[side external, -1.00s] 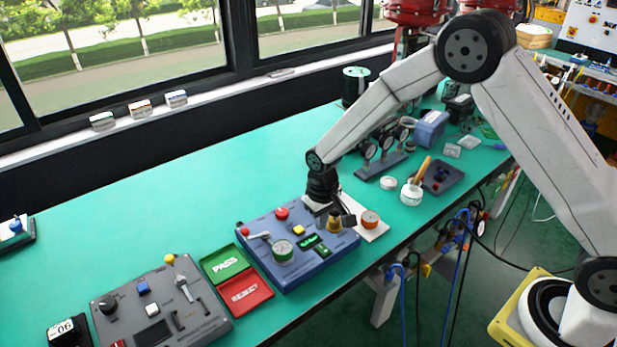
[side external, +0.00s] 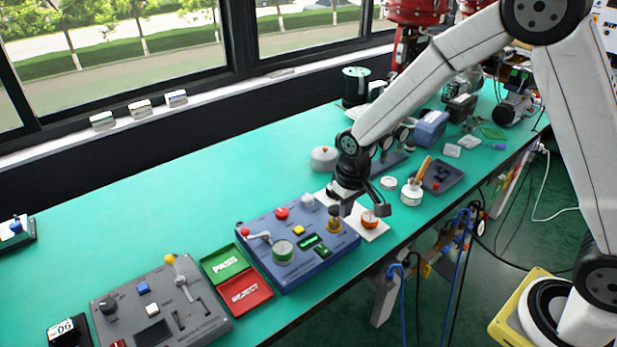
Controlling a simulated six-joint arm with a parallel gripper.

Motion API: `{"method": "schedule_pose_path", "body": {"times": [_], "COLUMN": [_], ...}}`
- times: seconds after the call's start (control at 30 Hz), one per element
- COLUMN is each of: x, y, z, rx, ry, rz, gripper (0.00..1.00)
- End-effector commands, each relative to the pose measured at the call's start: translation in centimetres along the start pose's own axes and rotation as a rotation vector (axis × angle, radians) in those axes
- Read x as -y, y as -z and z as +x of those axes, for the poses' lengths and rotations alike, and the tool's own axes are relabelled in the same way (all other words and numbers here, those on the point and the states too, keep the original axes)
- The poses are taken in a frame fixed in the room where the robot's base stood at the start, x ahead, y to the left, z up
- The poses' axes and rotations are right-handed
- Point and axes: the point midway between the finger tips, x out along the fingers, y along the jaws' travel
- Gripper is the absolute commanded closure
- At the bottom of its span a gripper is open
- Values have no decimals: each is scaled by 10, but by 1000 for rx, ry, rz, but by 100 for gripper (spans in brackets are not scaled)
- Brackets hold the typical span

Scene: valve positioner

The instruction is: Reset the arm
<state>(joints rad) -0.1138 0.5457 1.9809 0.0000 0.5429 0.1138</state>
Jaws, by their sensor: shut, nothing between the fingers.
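My gripper (side external: 362,210) is shut and empty. It hangs above the white plate (side external: 374,233) at the right end of the blue control box (side external: 298,250). One finger is close to the brass fitting (side external: 334,222) and the other is above the orange knob (side external: 369,219); I cannot tell whether either touches. The blue box carries a gauge (side external: 282,251), a red button (side external: 282,213), a yellow button (side external: 299,230) and a lit green display (side external: 308,240). Part of the white plate is hidden behind my gripper.
Green PASS (side external: 224,263) and red REJECT (side external: 246,290) trays lie left of the box, beside a grey control panel (side external: 160,307).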

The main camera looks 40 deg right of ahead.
Motion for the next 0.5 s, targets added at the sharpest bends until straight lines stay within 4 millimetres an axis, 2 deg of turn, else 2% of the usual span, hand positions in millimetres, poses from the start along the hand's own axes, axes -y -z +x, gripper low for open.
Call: {"method": "schedule_pose_path", "body": {"times": [0.2,0.5], "x": [-18,-38], "y": [-37,-94], "z": [-31,-59], "rx": [-52,-119], "ry": [1,-2], "rz": [2,2], "gripper": [100,100]}}
